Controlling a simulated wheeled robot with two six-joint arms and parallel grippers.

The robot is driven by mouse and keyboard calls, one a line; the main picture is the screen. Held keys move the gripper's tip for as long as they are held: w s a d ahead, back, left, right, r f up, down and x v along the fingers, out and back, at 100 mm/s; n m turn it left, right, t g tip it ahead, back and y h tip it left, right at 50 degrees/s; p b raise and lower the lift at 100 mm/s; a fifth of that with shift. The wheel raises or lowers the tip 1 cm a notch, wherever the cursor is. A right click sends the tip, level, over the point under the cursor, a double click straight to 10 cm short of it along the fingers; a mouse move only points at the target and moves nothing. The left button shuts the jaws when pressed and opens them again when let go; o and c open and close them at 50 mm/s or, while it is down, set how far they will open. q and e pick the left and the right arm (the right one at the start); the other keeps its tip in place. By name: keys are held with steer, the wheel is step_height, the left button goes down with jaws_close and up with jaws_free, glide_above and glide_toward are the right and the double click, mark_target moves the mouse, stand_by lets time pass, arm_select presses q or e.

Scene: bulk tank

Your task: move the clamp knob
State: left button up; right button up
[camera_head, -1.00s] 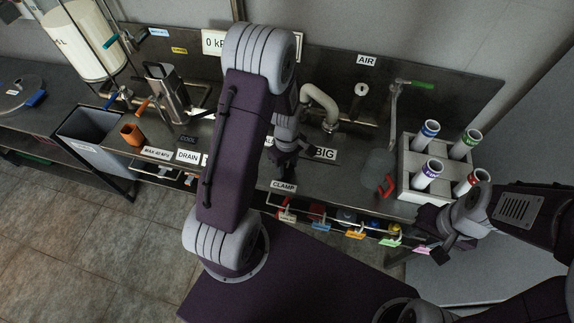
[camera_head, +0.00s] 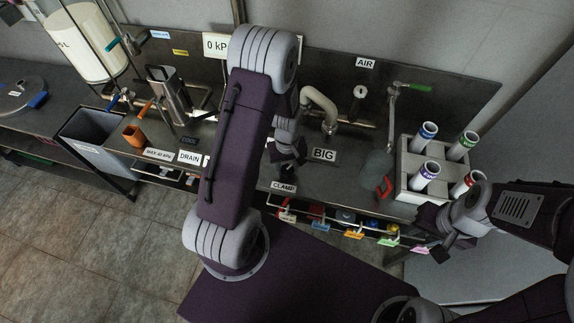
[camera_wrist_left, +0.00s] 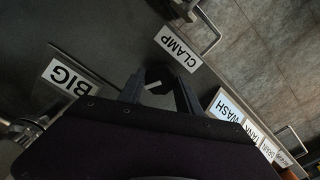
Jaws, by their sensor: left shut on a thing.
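My left gripper (camera_head: 288,166) is low over the steel bench, between the BIG label (camera_head: 324,155) and the CLAMP label (camera_head: 284,187). In the left wrist view its two fingers (camera_wrist_left: 158,92) are around a small dark piece, the clamp knob (camera_wrist_left: 158,76), beside the CLAMP label (camera_wrist_left: 177,48). The knob is mostly hidden by the fingers, and its shape is hard to make out. In the head view the gripper covers the knob. My right gripper (camera_head: 436,244) hangs at the right near the bench's front edge, and its jaw opening is unclear.
A grey rack (camera_head: 404,180) with several white tubes stands right of the left gripper. A curved pipe (camera_head: 318,100) rises behind it. Several coloured tags (camera_head: 345,218) hang along the front rail. A red-handled part (camera_head: 384,187) lies left of the rack.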

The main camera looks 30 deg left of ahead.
mark_target(287, 169)
arm_select(q)
steer(key=m+p, duration=0.1)
steer(key=m, duration=0.3)
steer(key=shift+w+r+m, duration=0.1)
steer(key=shift+m, duration=0.2)
steer(key=shift+m+p, duration=0.4)
steer(key=shift+m, duration=1.8)
steer(key=shift+w, duration=0.1)
steer(key=o, duration=1.4)
steer(key=shift+c, duration=0.2)
step_height(287, 169, up, 9)
